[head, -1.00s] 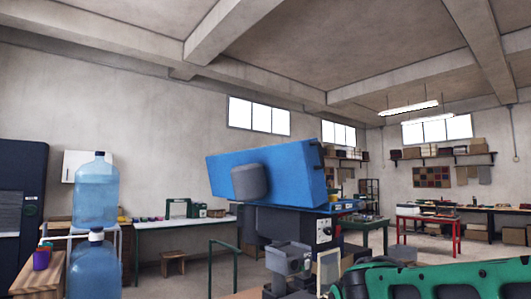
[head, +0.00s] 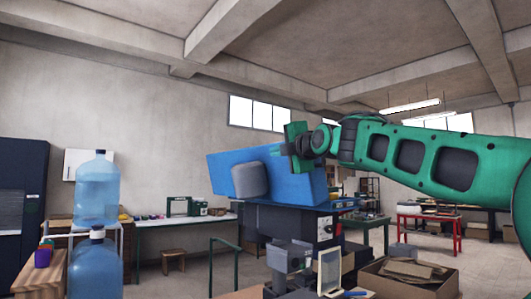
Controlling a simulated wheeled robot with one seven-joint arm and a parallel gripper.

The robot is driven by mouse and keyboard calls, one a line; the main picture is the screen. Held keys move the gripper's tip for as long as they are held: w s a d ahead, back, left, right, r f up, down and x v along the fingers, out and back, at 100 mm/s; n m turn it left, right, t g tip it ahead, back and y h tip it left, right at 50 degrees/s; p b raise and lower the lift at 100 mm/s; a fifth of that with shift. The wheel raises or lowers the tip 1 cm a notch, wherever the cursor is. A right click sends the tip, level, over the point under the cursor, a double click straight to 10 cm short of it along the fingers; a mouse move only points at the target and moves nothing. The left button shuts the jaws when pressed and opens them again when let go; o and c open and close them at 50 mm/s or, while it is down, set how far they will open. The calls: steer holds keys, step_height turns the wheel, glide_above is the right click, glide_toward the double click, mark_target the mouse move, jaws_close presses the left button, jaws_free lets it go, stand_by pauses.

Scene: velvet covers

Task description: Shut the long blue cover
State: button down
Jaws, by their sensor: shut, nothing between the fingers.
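The long blue cover (head: 221,171) is in the middle of the head view, tilted above a dark machine body (head: 270,220). A gap shows under its left part, so it stands partly open. A grey rounded block (head: 250,180) is on its near side. My gripper (head: 284,149) is at the cover's upper right part and overlaps it in the picture. The gripper is shut with nothing in it. I cannot tell whether it touches the cover. The gripper and my green arm hide the cover's upper right corner.
A cardboard box (head: 412,282) and a small framed panel (head: 329,270) are in front at the lower right. Large water bottles (head: 96,190) stand at the left. A green rail (head: 225,240) stands left of the machine. Benches line the walls, with open floor between.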

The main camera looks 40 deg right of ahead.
mark_target(273, 146)
steer(key=shift+n, duration=0.3)
steer(key=w+d+r, duration=0.1)
steer(key=w, duration=0.2)
steer(key=w+d+r, duration=0.1)
steer(key=w+d, duration=0.1)
steer(key=w, duration=0.1)
steer(key=w+d, duration=0.2)
steer(key=w, duration=0.1)
steer(key=shift+w+r, duration=0.4)
steer(key=shift+d+r, duration=0.1)
steer(key=shift+d, duration=0.35)
